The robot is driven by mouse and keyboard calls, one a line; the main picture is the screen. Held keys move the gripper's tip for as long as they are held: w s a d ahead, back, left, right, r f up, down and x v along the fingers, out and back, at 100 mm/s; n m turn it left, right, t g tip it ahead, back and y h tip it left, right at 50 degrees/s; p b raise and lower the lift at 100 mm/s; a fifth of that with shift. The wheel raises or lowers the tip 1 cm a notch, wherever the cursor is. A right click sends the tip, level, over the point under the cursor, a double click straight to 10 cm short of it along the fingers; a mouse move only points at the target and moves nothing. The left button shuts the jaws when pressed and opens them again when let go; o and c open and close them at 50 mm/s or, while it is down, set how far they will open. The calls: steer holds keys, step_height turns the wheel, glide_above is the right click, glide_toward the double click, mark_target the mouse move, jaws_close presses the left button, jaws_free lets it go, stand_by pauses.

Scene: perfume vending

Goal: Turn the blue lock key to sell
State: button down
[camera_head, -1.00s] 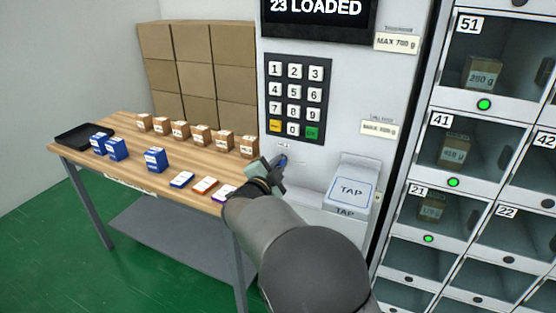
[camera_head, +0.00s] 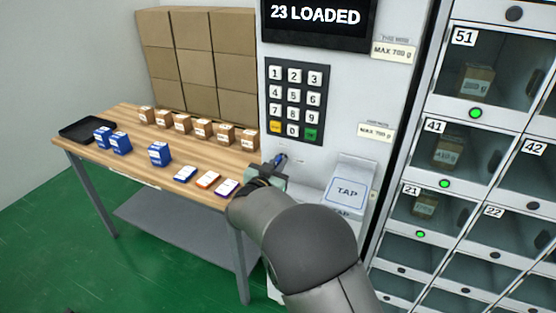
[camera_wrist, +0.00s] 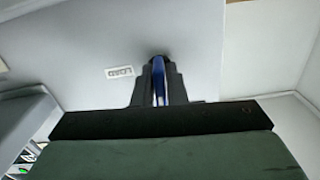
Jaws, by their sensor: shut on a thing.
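The blue lock key (camera_head: 281,160) sits in the front panel of the vending machine, below the keypad. My gripper (camera_head: 273,169) is at the panel and shut on the key. In the wrist view the blue key (camera_wrist: 158,80) stands upright between the two dark fingers of my gripper (camera_wrist: 158,88). A small label reading LOAD (camera_wrist: 119,72) is on the panel to the left of the key. The display (camera_head: 317,17) reads 23 LOADED. The key's far end and any sell marking are hidden or too small to read.
The keypad (camera_head: 296,101) is above the key, and the TAP reader (camera_head: 347,190) juts out to the right. Lockers (camera_head: 490,75) stand at the far right. A wooden table (camera_head: 130,160) with several boxes, cards and a black tray (camera_head: 80,131) is at the left.

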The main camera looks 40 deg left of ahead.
steer(key=shift+f+n, duration=0.1)
steer(key=shift+n, duration=0.5)
steer(key=c, duration=1.5)
jaws_free()
steer(key=b+v, duration=0.2)
steer(key=v, duration=1.5)
steer(key=shift+s+b, duration=0.25)
steer(key=shift+b, duration=0.05)
